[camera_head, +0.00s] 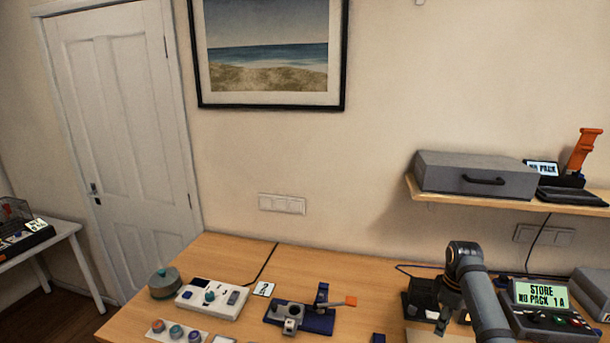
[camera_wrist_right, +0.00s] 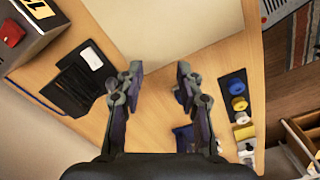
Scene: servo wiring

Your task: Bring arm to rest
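My right arm (camera_head: 483,300) reaches over the right part of the wooden table (camera_head: 235,255). My right gripper (camera_head: 443,322) is small and partly hidden at its end, pointing down. In the right wrist view the two fingers of the right gripper (camera_wrist_right: 158,82) stand apart with nothing between them, above the bare table top. My left arm and gripper do not show in either view.
A console with a lit screen (camera_head: 541,295) stands right of my arm, and a dark box (camera_head: 419,298) stands just left of it. A blue fixture with an orange handle (camera_head: 303,312), a white panel (camera_head: 212,300) and a round pot (camera_head: 164,283) sit further left. A shelf (camera_head: 425,197) overhangs the back right.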

